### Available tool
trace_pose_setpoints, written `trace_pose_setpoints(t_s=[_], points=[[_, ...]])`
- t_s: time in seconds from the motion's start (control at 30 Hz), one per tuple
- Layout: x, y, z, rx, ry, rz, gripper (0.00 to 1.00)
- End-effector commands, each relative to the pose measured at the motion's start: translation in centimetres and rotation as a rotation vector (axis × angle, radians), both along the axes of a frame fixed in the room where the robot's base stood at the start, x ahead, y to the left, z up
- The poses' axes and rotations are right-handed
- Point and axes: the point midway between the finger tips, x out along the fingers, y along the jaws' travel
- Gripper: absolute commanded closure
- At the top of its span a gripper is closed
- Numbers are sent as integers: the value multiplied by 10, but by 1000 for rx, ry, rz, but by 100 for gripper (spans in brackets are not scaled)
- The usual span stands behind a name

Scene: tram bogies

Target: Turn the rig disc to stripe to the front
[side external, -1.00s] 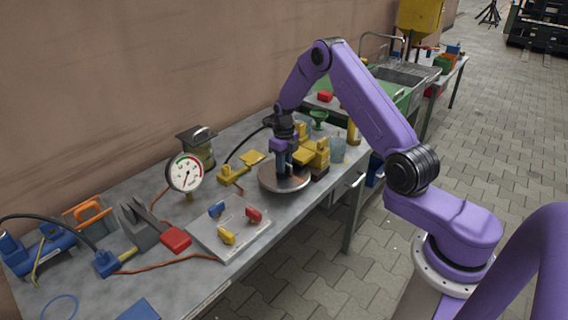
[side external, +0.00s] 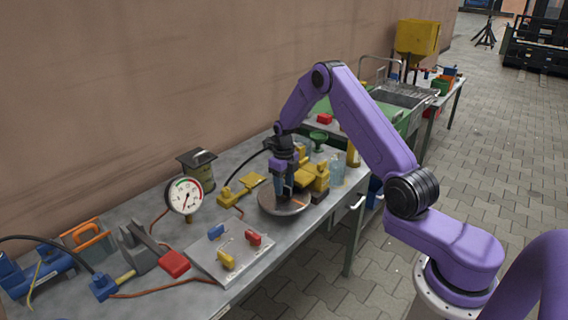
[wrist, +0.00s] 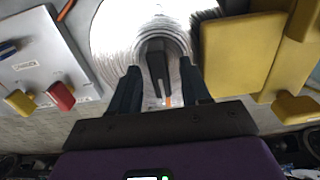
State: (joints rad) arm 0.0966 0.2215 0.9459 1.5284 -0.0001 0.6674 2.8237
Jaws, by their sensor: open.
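The rig disc (side external: 268,204) is a round, brushed-metal plate on the bench. In the wrist view the disc (wrist: 112,35) carries a raised hub with a dark bar-shaped grip (wrist: 157,66) at its middle. An orange stripe (side external: 301,203) shows on the disc's right part in the side view; an orange mark (wrist: 168,101) shows between my fingers in the wrist view. My gripper (side external: 285,195) points down over the disc's middle. In the wrist view its fingers (wrist: 160,80) are open, one on each side of the dark grip, with gaps visible. The fingers partly hide the disc.
Yellow blocks (side external: 312,178) stand close beside the disc, near my right finger in the wrist view. A grey panel (side external: 207,251) with blue, red and yellow knobs lies to the left. A dial gauge (side external: 184,195) stands behind it. A clear cup (side external: 337,173) is at the right.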

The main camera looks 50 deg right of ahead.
Motion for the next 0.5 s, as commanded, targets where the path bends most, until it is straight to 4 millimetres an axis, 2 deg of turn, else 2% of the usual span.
trace_pose_setpoints(t_s=[0.5], points=[[1, 0, 104, -2, -5, 0, 53]])
